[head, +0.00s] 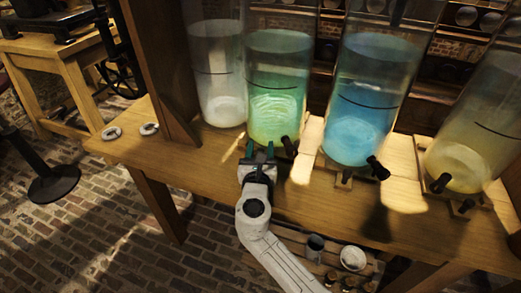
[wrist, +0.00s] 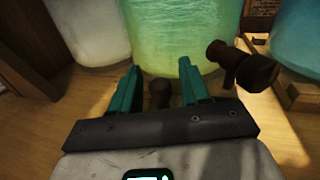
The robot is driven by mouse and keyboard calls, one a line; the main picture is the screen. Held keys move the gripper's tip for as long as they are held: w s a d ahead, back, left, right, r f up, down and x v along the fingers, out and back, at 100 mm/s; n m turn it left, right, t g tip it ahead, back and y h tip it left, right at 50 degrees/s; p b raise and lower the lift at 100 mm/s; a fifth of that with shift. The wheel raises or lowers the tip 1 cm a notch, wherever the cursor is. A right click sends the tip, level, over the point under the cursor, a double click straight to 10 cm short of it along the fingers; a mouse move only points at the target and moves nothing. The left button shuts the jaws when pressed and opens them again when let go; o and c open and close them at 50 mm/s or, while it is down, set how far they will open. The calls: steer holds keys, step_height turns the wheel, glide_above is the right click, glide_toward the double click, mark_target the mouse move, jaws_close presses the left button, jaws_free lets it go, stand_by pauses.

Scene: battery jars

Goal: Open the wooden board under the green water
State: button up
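The jar of green water (head: 275,90) stands on the wooden table, second from the left, and its lower part fills the top of the wrist view (wrist: 180,30). A dark tap (head: 289,146) sticks out low on its front, right of my gripper; it also shows in the wrist view (wrist: 243,66). My gripper (head: 260,150) is at the front foot of this jar. Its two teal fingers are apart. In the wrist view, a small dark knob (wrist: 160,92) shows between the fingers (wrist: 159,76); I cannot tell whether they touch it. The board itself is hidden by my gripper.
A jar of whitish water (head: 217,75) stands left, a blue one (head: 372,90) and a yellow one (head: 475,130) right. Boards with knobs show under the blue jar (head: 344,178) and the yellow jar (head: 466,206). A wooden post (head: 150,70) stands left. The table's left end is mostly clear.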

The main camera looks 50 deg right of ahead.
jaws_close()
stand_by(0.3)
steer(key=shift+s, duration=0.1)
steer(key=s+a+p, duration=0.4)
steer(key=a, duration=0.8)
steer(key=s+a+p, duration=0.4)
steer(key=a+p, duration=0.1)
steer(key=a, duration=0.6)
steer(key=shift+s+a, duration=0.3)
steer(key=shift+a, duration=0.05)
steer(key=shift+f, duration=0.1)
steer(key=shift+o, duration=0.5)
jaws_free()
